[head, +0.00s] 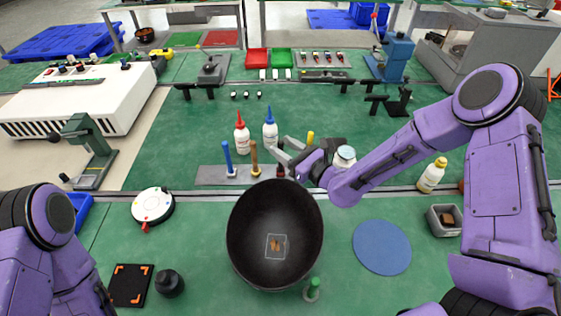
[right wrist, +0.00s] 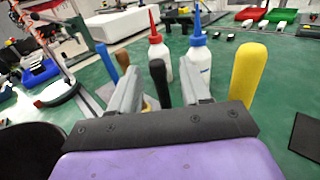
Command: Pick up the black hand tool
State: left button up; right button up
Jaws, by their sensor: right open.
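The black hand tool (right wrist: 159,84) stands upright in the right wrist view, with its dark handle between the two grey fingers of my right gripper (right wrist: 158,70). The fingers are apart, with a gap on each side of the handle. In the head view my right gripper (head: 284,152) is over the right part of a grey rack strip (head: 208,176), and it mostly hides the black tool. A blue-handled tool (head: 227,157) and a brown-handled tool (head: 254,157) stand to the left. A yellow handle (right wrist: 248,75) stands just right of the right finger. My left gripper is out of view.
A red-capped bottle (head: 242,140) and a blue-capped bottle (head: 270,135) stand just behind the tools. A large black bowl (head: 250,265) is in front of them. A white bottle (head: 431,176) stands at right. The green bench beyond the bottles has free room.

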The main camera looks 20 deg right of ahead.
jog(key=shift+x, duration=0.9)
jog(key=shift+s, duration=0.1)
grip_shut()
jog(key=shift+r, duration=0.1)
